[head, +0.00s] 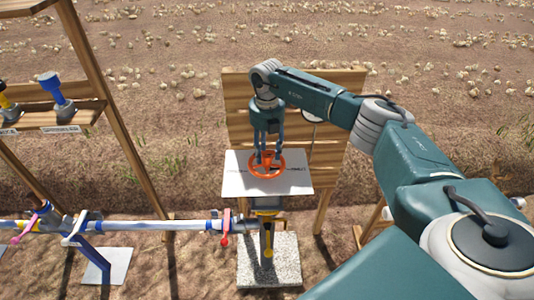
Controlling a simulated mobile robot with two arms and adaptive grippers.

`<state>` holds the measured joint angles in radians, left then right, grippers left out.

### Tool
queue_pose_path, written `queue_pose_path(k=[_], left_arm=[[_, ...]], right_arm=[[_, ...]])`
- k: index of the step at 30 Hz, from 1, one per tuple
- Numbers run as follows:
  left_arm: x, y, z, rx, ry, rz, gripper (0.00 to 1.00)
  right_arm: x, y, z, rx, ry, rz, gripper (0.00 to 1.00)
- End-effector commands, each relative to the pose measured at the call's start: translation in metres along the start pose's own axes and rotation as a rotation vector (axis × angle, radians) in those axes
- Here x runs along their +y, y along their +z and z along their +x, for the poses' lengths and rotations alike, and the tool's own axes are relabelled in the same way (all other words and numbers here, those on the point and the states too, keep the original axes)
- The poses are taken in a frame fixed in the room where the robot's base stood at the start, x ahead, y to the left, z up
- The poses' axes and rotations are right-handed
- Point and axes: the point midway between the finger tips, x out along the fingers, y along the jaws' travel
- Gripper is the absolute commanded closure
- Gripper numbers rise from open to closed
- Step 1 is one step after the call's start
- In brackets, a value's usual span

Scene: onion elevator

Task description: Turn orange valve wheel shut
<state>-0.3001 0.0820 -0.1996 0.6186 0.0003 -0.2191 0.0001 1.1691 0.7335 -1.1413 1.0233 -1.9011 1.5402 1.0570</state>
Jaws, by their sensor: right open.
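The orange valve wheel (280,168) lies level above a white labelled plate (235,182) in the middle of the head view. My right gripper (266,158) points straight down over the wheel, its open fingers reaching the left half of the rim. Whether the fingers touch the rim or sit between the spokes, I cannot tell. The writing on the plate is partly hidden by the wheel and too small to read. My left gripper is not in view.
A slatted wooden board (330,155) stands behind the plate. A wooden rack (60,118) with tools stands at left.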

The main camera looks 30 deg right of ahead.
Motion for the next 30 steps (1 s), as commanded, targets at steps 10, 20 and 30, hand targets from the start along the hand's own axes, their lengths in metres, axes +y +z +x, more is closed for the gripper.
queue_pose_path(k=[10,20,30], left_arm=[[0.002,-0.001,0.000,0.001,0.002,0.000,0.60],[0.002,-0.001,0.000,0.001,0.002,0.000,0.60],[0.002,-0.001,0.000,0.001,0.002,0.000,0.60]], right_arm=[[0.000,0.003,-0.074,-0.004,0.004,0.002,0.57],[-0.001,0.003,-0.105,-0.003,0.002,0.003,0.57],[-0.001,0.003,-0.105,-0.002,0.002,0.003,0.57]])
